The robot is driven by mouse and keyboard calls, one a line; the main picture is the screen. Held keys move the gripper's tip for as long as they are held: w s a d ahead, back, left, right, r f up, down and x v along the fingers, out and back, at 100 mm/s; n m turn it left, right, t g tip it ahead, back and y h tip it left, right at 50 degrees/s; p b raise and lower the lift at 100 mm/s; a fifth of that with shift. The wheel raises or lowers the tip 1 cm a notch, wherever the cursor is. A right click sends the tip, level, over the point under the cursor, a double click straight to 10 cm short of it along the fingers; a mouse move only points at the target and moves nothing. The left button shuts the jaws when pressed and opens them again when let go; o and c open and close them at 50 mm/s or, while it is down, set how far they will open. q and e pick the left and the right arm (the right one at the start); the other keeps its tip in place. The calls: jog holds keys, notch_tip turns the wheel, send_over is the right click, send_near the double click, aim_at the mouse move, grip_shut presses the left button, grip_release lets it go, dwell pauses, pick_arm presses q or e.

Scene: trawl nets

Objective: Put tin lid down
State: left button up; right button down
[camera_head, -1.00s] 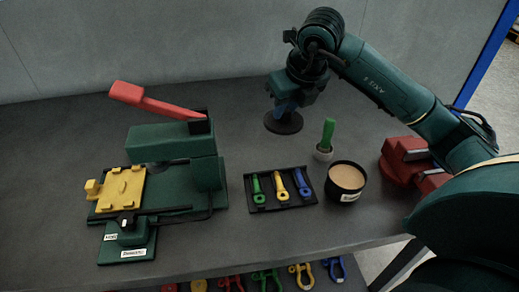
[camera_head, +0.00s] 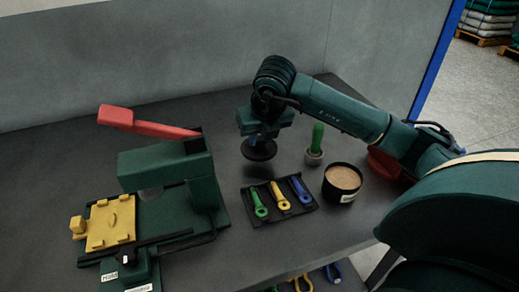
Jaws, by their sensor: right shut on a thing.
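My right gripper (camera_head: 262,134) comes in from the right and points down, shut on the tin lid (camera_head: 258,150). The lid is a dark round disc, held roughly level under the jaws at or just above the bench. I cannot tell whether it touches the bench. The open tin (camera_head: 341,195) is a black pot with a pale label and a tan filling, standing to the right and nearer. My left gripper is not in view.
A green-handled brush (camera_head: 316,143) stands between lid and tin. A black tray (camera_head: 247,201) with green, yellow and blue tools lies in front. A green press (camera_head: 165,166) with a red lever and yellow plate (camera_head: 102,238) stands left. The bench behind the lid is clear.

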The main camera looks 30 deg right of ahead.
aim_at(261, 145)
notch_tip(261, 145, down, 4)
jog(key=shift+r, duration=0.1)
jog(key=shift+f, duration=0.25)
jog(key=c, duration=1.3)
grip_release()
jog(key=shift+o, duration=0.2)
jog(key=shift+r, duration=0.1)
jog(key=shift+r, duration=0.25)
jog(key=v, duration=1.1)
jog(key=shift+s+r, duration=0.3)
